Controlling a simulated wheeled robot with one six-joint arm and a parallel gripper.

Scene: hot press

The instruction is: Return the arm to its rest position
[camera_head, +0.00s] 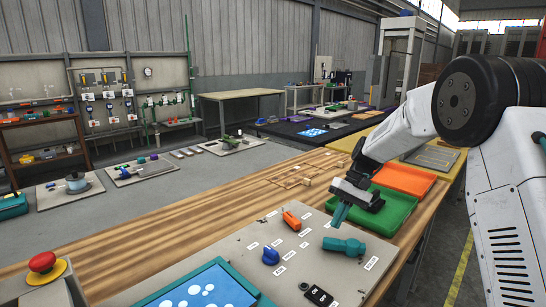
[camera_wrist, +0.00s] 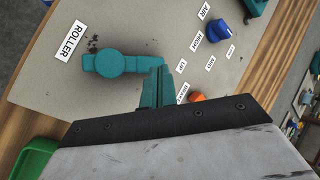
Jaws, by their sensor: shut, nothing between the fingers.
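My gripper (camera_head: 339,220) hangs from the arm above the grey control panel (camera_head: 234,257). Its teal fingers are together with nothing between them. In the wrist view the shut fingers (camera_wrist: 159,80) point toward the teal roller control (camera_wrist: 112,64), overlapping the end of its handle. In the head view the roller control (camera_head: 344,245) lies just below the fingertips, and I cannot tell whether they touch. A label reading ROLLER (camera_wrist: 70,40) is beside it. My arm is stretched out from the right over the bench.
The panel also carries an orange control (camera_head: 291,219), a blue knob (camera_head: 270,256), a black ON switch (camera_head: 319,296) and a teal-framed screen (camera_head: 207,291). A red emergency button (camera_head: 42,262) is at front left. Green (camera_head: 396,212) and orange (camera_head: 404,179) trays sit beyond the gripper.

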